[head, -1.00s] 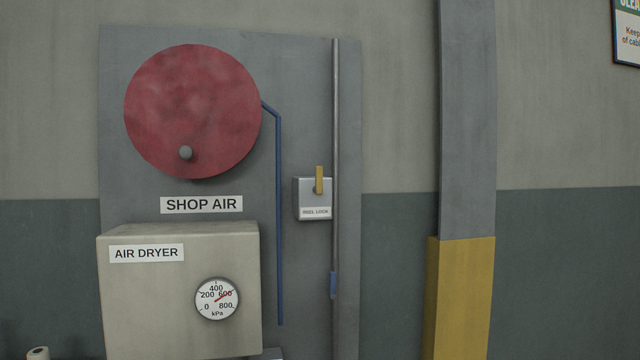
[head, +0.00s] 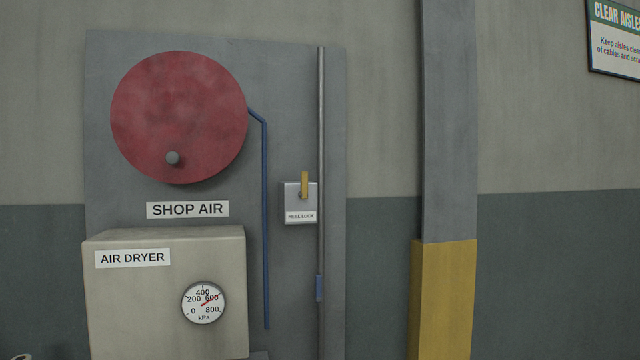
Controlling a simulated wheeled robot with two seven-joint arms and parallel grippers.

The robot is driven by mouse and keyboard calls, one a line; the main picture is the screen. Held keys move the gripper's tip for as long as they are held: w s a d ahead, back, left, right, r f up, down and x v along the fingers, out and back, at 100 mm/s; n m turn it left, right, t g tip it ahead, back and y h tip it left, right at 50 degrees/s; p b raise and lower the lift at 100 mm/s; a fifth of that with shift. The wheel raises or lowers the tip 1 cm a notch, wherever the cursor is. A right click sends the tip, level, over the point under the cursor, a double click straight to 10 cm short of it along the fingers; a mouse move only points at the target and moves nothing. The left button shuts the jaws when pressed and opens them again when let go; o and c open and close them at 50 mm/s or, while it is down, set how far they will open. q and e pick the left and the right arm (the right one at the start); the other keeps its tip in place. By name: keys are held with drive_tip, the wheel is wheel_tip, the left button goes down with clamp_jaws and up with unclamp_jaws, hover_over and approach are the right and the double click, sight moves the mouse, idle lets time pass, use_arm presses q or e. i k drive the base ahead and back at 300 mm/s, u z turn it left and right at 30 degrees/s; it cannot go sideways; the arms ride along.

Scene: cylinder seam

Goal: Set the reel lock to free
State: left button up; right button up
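The reel lock (head: 300,205) is a small light-grey box labelled REEL LOCK, mounted on the grey wall panel. Its yellow lever (head: 304,184) points straight up from a pivot on the box's front. No markings for the lever's positions can be read. Neither of my grippers shows in the head view.
A vertical metal pipe (head: 321,150) runs close along the lock's right side. A blue hose (head: 265,220) hangs to its left. The air dryer box (head: 160,310) juts out below left. A grey and yellow column (head: 443,300) stands right.

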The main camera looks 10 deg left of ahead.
sight(303, 194)
drive_tip(key=z, duration=0.25)
drive_tip(key=k, duration=0.4)
drive_tip(key=z, duration=1.25)
drive_tip(key=i, duration=1.8)
drive_tip(key=u, duration=1.25)
drive_tip(key=i, duration=1.05)
drive_tip(key=u, duration=1)
